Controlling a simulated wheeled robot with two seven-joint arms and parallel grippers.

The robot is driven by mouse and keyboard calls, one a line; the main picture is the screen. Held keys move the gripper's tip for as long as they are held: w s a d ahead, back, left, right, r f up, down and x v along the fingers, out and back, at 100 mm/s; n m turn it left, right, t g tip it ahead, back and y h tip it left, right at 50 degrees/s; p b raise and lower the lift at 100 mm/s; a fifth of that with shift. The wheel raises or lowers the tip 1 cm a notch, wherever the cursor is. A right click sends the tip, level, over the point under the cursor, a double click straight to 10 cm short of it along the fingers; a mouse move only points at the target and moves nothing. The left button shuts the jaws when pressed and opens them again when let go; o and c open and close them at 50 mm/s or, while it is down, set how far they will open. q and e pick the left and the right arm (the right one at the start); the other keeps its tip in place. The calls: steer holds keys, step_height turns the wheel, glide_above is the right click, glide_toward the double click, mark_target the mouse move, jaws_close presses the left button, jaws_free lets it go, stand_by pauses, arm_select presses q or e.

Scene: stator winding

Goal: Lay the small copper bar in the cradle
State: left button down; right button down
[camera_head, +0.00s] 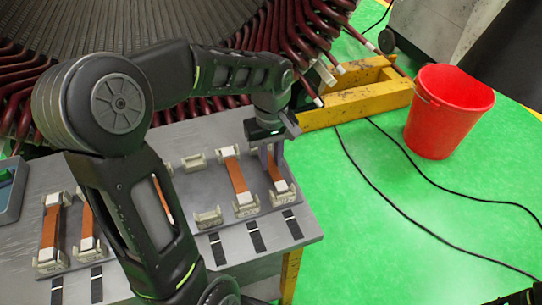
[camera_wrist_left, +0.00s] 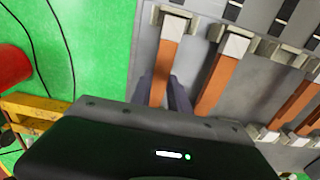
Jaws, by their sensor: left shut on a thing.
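My left gripper (camera_head: 270,158) points down at the right end of the grey table and is shut on a copper bar (camera_head: 276,174) with a white end. In the left wrist view, the fingers of my left gripper (camera_wrist_left: 165,95) stand either side of this bar (camera_wrist_left: 161,72). Its white end sits at the pale cradle block (camera_head: 284,197), also in the wrist view (camera_wrist_left: 152,14); I cannot tell whether it rests fully in it. The far end is hidden by the gripper.
A second copper bar (camera_head: 238,176) lies in its cradle just left. An empty pair of cradle blocks (camera_head: 208,218) stands further left. More bars (camera_head: 50,225) lie at the table's left. The stator with dark red coil ends (camera_head: 310,25) is behind. A red bucket (camera_head: 446,115) stands on the floor.

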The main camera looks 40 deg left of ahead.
mark_target(271, 164)
arm_select(q)
steer(key=shift+f, duration=0.15)
steer(key=c, duration=1.2)
jaws_free()
steer(key=shift+o, duration=0.2)
step_height(271, 164, up, 8)
steer(key=shift+f+b, duration=0.1)
steer(key=shift+b, duration=0.2)
